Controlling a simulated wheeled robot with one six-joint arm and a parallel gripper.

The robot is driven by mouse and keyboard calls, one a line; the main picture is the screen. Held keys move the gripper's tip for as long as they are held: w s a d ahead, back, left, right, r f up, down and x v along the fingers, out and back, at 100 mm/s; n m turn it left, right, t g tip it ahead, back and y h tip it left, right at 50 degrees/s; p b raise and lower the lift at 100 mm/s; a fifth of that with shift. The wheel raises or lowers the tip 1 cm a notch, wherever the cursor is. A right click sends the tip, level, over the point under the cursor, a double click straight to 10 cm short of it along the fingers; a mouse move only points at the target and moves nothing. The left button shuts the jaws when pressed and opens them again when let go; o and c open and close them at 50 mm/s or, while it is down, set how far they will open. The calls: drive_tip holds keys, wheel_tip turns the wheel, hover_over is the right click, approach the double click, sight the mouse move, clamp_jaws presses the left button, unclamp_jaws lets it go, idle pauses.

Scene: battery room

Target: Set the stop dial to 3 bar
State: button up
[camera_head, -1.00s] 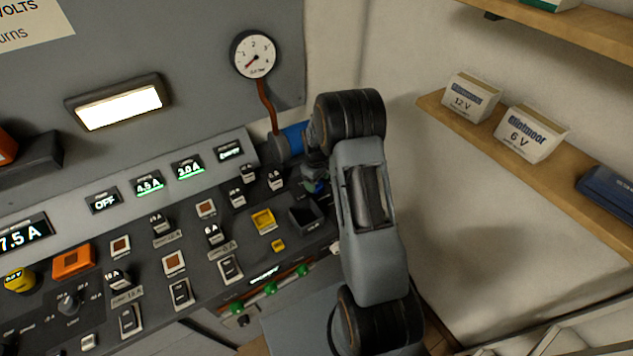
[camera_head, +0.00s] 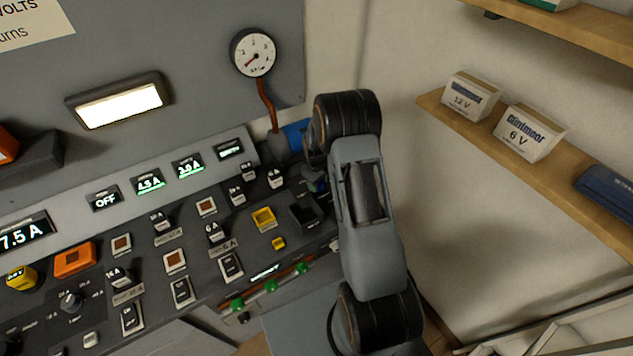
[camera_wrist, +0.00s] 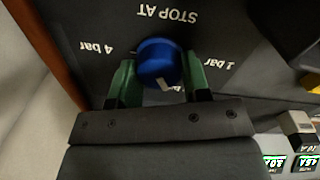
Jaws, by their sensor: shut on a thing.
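The blue stop dial (camera_wrist: 158,62) sits on the dark panel under the words "STOP AT", upside down in the wrist view. My gripper (camera_wrist: 160,80) is shut on the dial, with one green fingertip on each side of it. The dial's white mark is at its lower edge, slightly right of centre in that view. The "4 bar" label (camera_wrist: 96,47) is left of the dial and a label that looks like "1 bar" (camera_wrist: 233,61) is right. Any labels below the dial are mostly hidden by my gripper.
A round pressure gauge (camera_head: 253,52) is on the grey wall above the console. A wooden shelf (camera_head: 570,184) with battery boxes is at the right.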

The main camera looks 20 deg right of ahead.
drive_tip(key=shift+c, duration=0.8)
drive_tip(key=shift+f+m+b, duration=0.1)
drive_tip(key=shift+m+b, duration=0.2)
drive_tip(key=shift+b, duration=0.1)
drive_tip(key=shift+f+m+b, duration=0.1)
drive_tip(key=shift+m+b, duration=0.5)
drive_tip(key=shift+b, duration=0.05)
drive_tip(key=m+b, duration=0.2)
drive_tip(key=shift+m, duration=0.3)
drive_tip(key=m+b, duration=0.2)
drive_tip(key=m, duration=0.2)
drive_tip(key=shift+d+b, duration=0.1)
drive_tip(key=shift+b, duration=0.3)
drive_tip(key=shift+m+b, duration=0.65)
drive_tip(key=shift+m, duration=0.95)
drive_tip(key=shift+r, duration=0.2)
